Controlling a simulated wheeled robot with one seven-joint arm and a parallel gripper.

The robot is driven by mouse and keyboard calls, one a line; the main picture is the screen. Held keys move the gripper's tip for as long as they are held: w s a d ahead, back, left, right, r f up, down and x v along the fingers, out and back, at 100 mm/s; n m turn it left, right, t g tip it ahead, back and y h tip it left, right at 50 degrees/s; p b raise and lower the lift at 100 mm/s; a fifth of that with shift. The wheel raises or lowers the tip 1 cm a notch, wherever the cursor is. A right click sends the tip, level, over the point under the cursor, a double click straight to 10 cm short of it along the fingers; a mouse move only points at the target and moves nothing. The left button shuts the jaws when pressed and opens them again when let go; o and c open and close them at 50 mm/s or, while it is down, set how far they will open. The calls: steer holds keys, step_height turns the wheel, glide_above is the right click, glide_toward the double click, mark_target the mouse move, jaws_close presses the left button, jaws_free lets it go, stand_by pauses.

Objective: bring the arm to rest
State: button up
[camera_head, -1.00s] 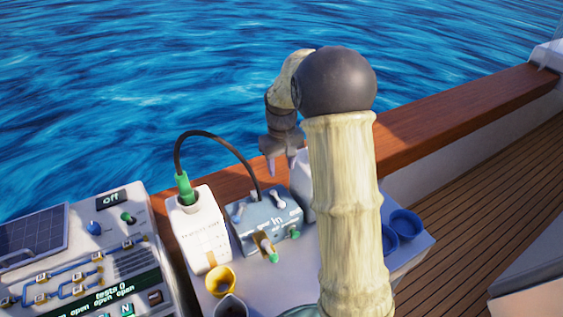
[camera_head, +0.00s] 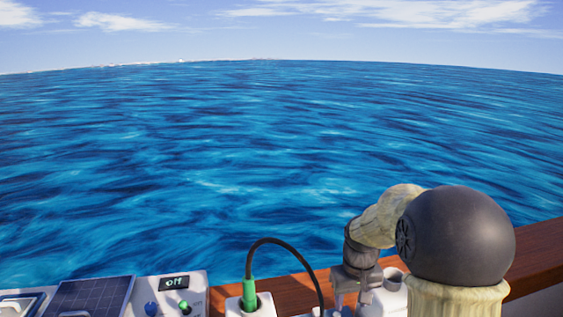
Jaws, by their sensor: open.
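My gripper (camera_head: 351,298) shows at the bottom of the view, right of centre, below the bamboo-like arm link and the large dark round joint of my arm. It points down, and its fingers are apart with nothing seen between them. Their tips are close to the bottom edge of the picture. A black cable with a green plug (camera_head: 249,294) arches up to the left of my gripper, apart from it. The plug stands upright in a white box (camera_head: 233,307).
A panel (camera_head: 196,298) with a solar plate (camera_head: 92,296), a blue knob (camera_head: 151,308), a green switch (camera_head: 184,307) and a small lit display (camera_head: 174,283) is at lower left. A white container (camera_head: 388,300) stands beside my gripper. A wooden rail (camera_head: 535,252) runs behind. Open sea lies beyond.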

steer(key=s+a+f+t, duration=0.1)
steer(key=s, duration=0.6)
steer(key=s+a+m, duration=0.1)
steer(key=s, duration=0.7)
steer(key=shift+a+f+m+t, duration=0.25)
steer(key=shift+f+m+t, duration=0.05)
steer(key=shift+f+t, duration=0.1)
